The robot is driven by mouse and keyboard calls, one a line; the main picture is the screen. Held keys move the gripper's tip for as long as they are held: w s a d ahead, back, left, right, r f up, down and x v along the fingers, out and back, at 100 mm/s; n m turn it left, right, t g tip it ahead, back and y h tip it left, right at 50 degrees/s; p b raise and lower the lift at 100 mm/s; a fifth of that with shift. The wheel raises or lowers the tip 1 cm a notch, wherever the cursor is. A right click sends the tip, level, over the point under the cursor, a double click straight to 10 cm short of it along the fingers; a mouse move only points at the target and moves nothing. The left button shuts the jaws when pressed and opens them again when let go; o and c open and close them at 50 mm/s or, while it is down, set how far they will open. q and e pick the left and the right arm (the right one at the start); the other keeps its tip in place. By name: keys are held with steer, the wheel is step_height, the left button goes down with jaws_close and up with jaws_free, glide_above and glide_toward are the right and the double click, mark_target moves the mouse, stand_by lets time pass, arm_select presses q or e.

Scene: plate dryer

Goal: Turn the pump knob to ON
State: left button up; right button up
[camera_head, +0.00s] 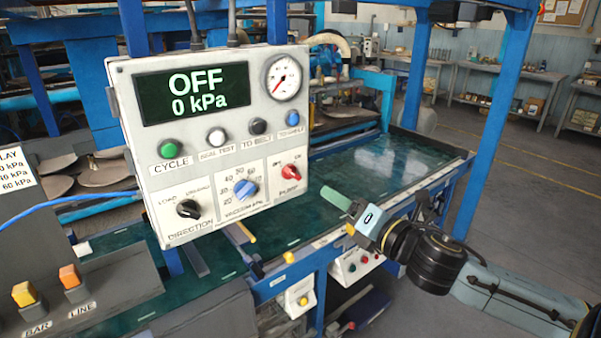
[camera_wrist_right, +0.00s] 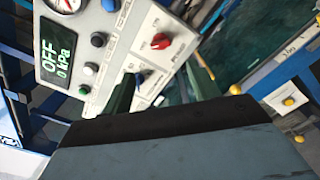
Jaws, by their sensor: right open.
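The red pump knob (camera_head: 291,171) is on the lower right of the white control box (camera_head: 165,222), below small OFF and ON labels. The display (camera_head: 193,93) reads OFF and 0 kPa. The knob also shows in the right wrist view (camera_wrist_right: 161,41), beyond the fingertips. I cannot tell its exact pointer angle. My right gripper (camera_head: 345,211) is open and empty, to the right of and below the knob, apart from it. Its two green fingers are spread in the right wrist view (camera_wrist_right: 160,70). My left gripper is not in view.
A blue vacuum knob (camera_head: 245,189) and a black direction knob (camera_head: 188,209) sit left of the pump knob. A row of buttons (camera_head: 217,137) is above. A blue post (camera_head: 497,120) stands to the right. A green-topped table (camera_head: 385,165) lies behind.

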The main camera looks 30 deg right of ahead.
mark_target(292, 174)
steer(key=w+a+p, duration=0.1)
steer(key=w, duration=1.2)
steer(key=shift+w, duration=0.1)
steer(key=c, duration=1)
